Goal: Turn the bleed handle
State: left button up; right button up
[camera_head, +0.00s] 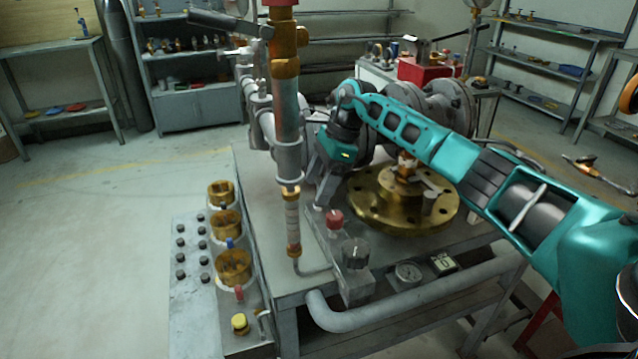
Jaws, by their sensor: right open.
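My right arm reaches in from the right over the workbench (262,215). My right gripper (322,188) points down at the bench's middle, beside the upright copper and brass pipe (288,110). Its fingers are open and partly hidden by its own body. A red knob (334,217) sits on a grey block just below and slightly right of the fingertips, apart from them as far as I can see. I cannot tell for sure which part is the bleed handle; no turning lever shows clearly near the gripper. My left gripper is out of view.
A brass flange (378,212) lies right of the gripper, under my arm. A panel with several black knobs (190,250) stands left. Open floor lies left of it.

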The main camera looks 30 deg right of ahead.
jog(key=shift+a+f, duration=0.1)
jog(key=shift+f, duration=0.05)
jog(key=c, duration=1.1)
